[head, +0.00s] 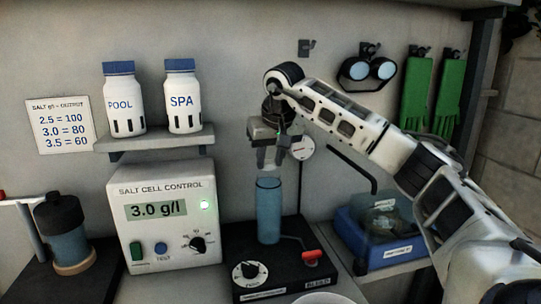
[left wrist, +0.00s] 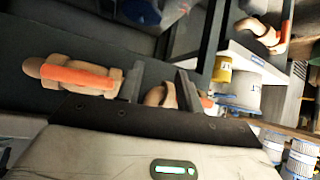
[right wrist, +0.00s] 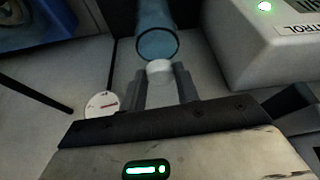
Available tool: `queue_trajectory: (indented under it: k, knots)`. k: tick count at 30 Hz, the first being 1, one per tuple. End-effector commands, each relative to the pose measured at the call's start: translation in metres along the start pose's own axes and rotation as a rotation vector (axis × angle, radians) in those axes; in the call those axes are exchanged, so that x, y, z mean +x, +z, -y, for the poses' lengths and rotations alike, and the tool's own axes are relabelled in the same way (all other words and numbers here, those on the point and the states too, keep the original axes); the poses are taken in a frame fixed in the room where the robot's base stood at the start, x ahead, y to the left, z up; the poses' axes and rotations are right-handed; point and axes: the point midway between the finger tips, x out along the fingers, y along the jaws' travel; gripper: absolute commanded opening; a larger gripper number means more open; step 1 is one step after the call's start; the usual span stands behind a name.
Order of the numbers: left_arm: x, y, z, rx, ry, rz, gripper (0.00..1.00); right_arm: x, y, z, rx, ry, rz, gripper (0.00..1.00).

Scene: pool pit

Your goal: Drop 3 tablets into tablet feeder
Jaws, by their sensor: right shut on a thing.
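My right gripper (head: 271,158) is above the tablet feeder, a translucent blue upright cylinder (head: 268,212) with an open top. In the right wrist view this gripper (right wrist: 161,84) is shut on a white tablet (right wrist: 159,67), held at its fingertips. The tablet shows close to the round mouth of the feeder (right wrist: 158,44) there; in the head view a gap shows between the fingers and the rim. The blue tub (head: 352,226) at the right holds pale things that I cannot make out. My left gripper (left wrist: 160,88) shows only in the left wrist view, fingers apart, with no thing clearly between them.
The salt control box (head: 168,225) stands left of the feeder, under a shelf (head: 155,139) with POOL (head: 124,98) and SPA (head: 183,97) bottles. Goggles (head: 367,69) and green gloves (head: 417,92) hang behind my right arm.

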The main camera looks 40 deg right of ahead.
Motion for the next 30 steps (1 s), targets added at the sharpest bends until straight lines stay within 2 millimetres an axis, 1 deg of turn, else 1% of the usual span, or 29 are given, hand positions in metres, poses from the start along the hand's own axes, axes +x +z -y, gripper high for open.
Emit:
queue_trajectory:
  k: [1,3,30]
  knots:
    - [0.0017,-0.0015,-0.0007,0.000,0.002,-0.010,0.36,0.0041,0.0016,0.0001,0.000,0.000,-0.001,0.10]
    - [0.0013,-0.0039,-0.0016,0.000,0.005,-0.013,0.36,0.0048,0.0019,0.0000,0.000,0.000,-0.001,0.10]
    - [-0.0052,-0.0065,-0.0016,0.005,0.007,-0.002,0.36,0.0029,0.0033,0.0000,0.001,0.000,0.000,0.10]
